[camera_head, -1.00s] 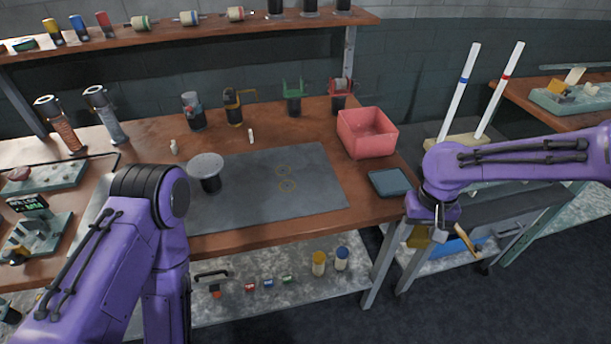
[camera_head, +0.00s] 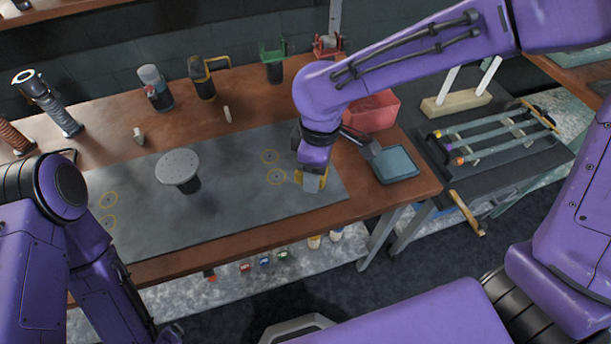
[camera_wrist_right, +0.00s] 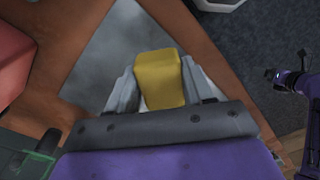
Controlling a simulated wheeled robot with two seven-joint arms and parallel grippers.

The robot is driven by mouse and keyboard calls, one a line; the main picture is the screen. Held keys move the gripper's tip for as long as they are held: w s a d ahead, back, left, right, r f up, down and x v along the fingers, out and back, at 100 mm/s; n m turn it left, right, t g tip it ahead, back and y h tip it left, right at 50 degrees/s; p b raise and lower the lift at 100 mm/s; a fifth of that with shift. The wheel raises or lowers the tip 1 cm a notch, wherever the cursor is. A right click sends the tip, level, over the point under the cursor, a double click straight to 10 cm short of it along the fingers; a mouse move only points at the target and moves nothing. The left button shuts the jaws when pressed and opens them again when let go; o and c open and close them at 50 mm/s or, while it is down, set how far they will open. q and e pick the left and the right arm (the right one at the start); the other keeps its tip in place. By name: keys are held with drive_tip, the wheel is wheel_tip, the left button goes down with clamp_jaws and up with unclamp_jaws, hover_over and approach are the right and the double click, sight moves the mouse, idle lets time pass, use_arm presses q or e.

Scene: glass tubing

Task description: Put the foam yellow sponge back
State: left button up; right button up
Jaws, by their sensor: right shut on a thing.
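The yellow foam sponge (camera_wrist_right: 160,78) is between the fingers of my right gripper (camera_wrist_right: 163,90) in the right wrist view. In the head view the right gripper (camera_head: 312,180) is over the right end of the grey mat, with a little of the sponge (camera_head: 299,177) showing beside the fingers. I cannot tell whether the sponge touches the mat. The blue-grey square tray (camera_head: 396,164) lies just right of that gripper. My left arm is at the left edge of the head view; its gripper is not clearly visible.
The grey mat (camera_head: 230,215) covers the table's front, with a round grey-topped stand (camera_head: 178,168) on it. A red bin (camera_head: 375,111) stands behind the gripper. A rack of rods (camera_head: 497,140) is on the side table at right. The mat's middle is clear.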

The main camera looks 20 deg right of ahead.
drive_tip(key=s+a+r+n+p, duration=0.2)
drive_tip(key=s+a+r+n, duration=0.15)
drive_tip(key=s+n, duration=0.55)
drive_tip(key=w+d+f, duration=0.1)
drive_tip(key=w, duration=0.2)
drive_tip(key=w+d+f+n, duration=0.1)
drive_tip(key=w+f, duration=0.1)
drive_tip(key=w, duration=0.2)
drive_tip(key=w+d+f+n+p, duration=0.1)
drive_tip(key=w, duration=0.2)
drive_tip(key=shift+w+f, duration=0.2)
drive_tip(key=shift+w, duration=0.05)
drive_tip(key=w+f, duration=0.2)
drive_tip(key=f, duration=0.1)
drive_tip(key=w+d+f, duration=0.1)
drive_tip(key=w+f, duration=0.1)
drive_tip(key=shift+d+f+p, duration=0.1)
drive_tip(key=shift+f+p, duration=0.15)
drive_tip(key=shift+p, duration=0.05)
wheel_tip(320, 180, down, 3)
drive_tip(key=shift+r, duration=0.1)
drive_tip(key=shift+w+f, duration=0.2)
drive_tip(key=shift+f, duration=0.1)
drive_tip(key=shift+s+f, duration=0.15)
drive_tip(key=shift+f, duration=0.1)
